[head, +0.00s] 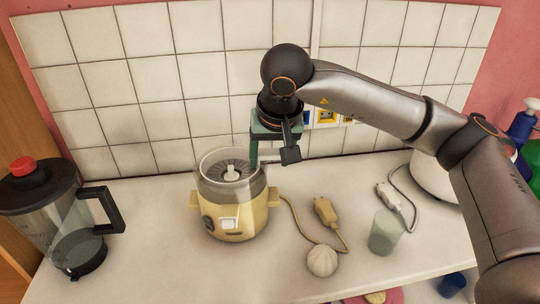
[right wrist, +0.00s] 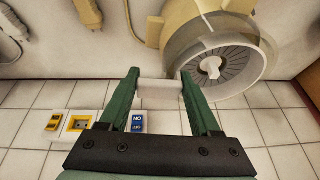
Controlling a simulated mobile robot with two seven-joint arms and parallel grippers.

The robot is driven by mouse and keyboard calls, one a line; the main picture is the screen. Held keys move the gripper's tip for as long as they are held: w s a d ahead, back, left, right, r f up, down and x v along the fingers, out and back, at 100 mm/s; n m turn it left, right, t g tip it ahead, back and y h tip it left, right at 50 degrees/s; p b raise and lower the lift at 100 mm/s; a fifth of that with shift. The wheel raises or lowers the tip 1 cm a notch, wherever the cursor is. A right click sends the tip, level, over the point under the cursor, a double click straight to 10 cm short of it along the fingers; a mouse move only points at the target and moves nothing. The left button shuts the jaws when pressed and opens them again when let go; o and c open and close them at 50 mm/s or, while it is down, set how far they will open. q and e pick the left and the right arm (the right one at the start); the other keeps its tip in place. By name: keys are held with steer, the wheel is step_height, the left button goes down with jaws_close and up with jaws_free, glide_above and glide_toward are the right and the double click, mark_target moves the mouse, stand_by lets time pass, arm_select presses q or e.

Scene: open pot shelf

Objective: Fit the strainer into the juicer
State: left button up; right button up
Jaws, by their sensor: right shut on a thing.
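The juicer (head: 236,219) stands upright on the counter, with a yellow body and a clear bowl on top. The strainer (head: 222,164) is a pale ribbed disc with a raised centre, at the mouth of the bowl; it also shows in the right wrist view (right wrist: 228,70). I cannot tell whether it is fully seated. My right gripper (head: 263,166) is at the juicer's upper right side. Its green fingers (right wrist: 160,84) are shut on a white tab that appears to belong to the strainer. My left gripper is out of view.
A white ribbed cone (head: 322,260) and a translucent cup (head: 384,234) stand right of the juicer. Plugs and cords (head: 326,212) lie behind them. A blender jug (head: 60,222) stands far left. Sockets (right wrist: 78,123) are on the tiled wall. The counter between jug and juicer is clear.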

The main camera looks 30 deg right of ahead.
steer(key=shift+f, duration=0.1)
steer(key=shift+f+b, duration=0.45)
steer(key=o, duration=1.4)
steer(key=shift+o, duration=0.2)
steer(key=shift+r, duration=0.15)
steer(key=p+v, duration=0.4)
steer(key=v, duration=0.3)
steer(key=shift+r+p, duration=0.4)
steer(key=shift+s, duration=0.15)
stand_by(0.5)
